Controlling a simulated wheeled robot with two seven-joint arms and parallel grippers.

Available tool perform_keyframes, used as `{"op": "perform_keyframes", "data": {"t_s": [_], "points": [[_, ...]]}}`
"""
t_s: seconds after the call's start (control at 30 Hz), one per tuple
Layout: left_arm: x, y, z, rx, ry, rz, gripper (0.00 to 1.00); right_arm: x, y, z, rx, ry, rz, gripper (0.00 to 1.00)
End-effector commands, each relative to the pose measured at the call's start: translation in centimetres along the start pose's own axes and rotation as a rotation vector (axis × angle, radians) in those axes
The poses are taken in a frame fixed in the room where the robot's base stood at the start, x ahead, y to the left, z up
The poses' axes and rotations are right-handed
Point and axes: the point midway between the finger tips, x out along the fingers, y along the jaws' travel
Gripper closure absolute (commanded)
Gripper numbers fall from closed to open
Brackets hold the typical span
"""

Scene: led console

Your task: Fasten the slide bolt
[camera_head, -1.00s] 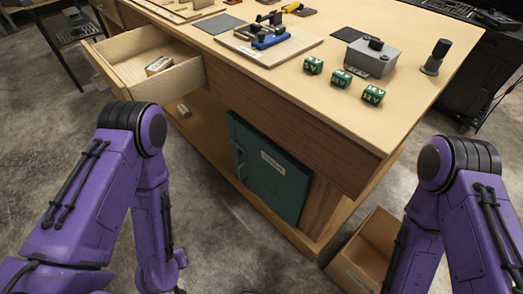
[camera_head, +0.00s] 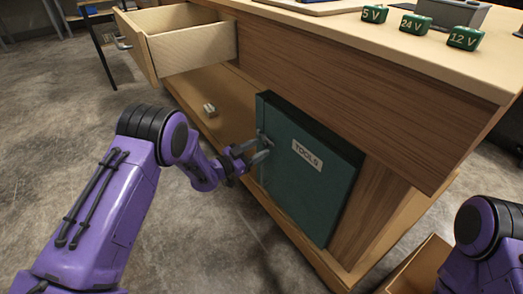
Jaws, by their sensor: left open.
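The green door (camera_head: 305,185) labelled TOOLS is set in the front of the wooden workbench. A small grey metal fitting near the door's left edge, possibly the slide bolt, is partly hidden by my left gripper (camera_head: 262,150). My left gripper is open, with its fingers pointing right at this left edge. I cannot tell whether the fingers touch the fitting, or whether the bolt is drawn or thrown. My right gripper is out of view; only part of the right arm shows at lower right.
An open drawer (camera_head: 195,50) juts out at upper left. A small block (camera_head: 210,109) lies on the lower shelf. Green voltage blocks, 5 V (camera_head: 375,14), 24 V (camera_head: 416,22) and 12 V (camera_head: 465,38), sit on the bench top. A cardboard box (camera_head: 420,265) stands at lower right.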

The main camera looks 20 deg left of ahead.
Motion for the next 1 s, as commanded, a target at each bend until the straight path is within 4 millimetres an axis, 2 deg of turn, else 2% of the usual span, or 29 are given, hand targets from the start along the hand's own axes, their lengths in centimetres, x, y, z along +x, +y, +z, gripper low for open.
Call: {"op": "perform_keyframes", "data": {"t_s": [0.17,0.43,0.47,0.5,0.6,0.8,1.0], "points": [[2.1,0.0,0.1,0.002,-0.001,0.0,0.51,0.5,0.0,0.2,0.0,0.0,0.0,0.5],[2.3,0.0,0.1,-0.001,-0.002,-0.001,0.51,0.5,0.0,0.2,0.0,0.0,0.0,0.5],[2.3,0.0,0.1,-0.001,-0.002,-0.001,0.57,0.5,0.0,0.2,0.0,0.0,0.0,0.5],[2.3,0.0,0.1,-0.001,-0.002,-0.001,0.7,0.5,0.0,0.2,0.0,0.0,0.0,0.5],[2.3,0.0,0.1,-0.001,-0.002,-0.001,1.0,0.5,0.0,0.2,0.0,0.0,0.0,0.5],[2.2,-0.3,0.2,-0.001,-0.002,-0.002,1.0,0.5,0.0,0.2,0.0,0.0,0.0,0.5],[1.4,-2.5,0.5,0.001,-0.001,-0.008,1.0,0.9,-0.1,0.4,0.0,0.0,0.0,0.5]]}}
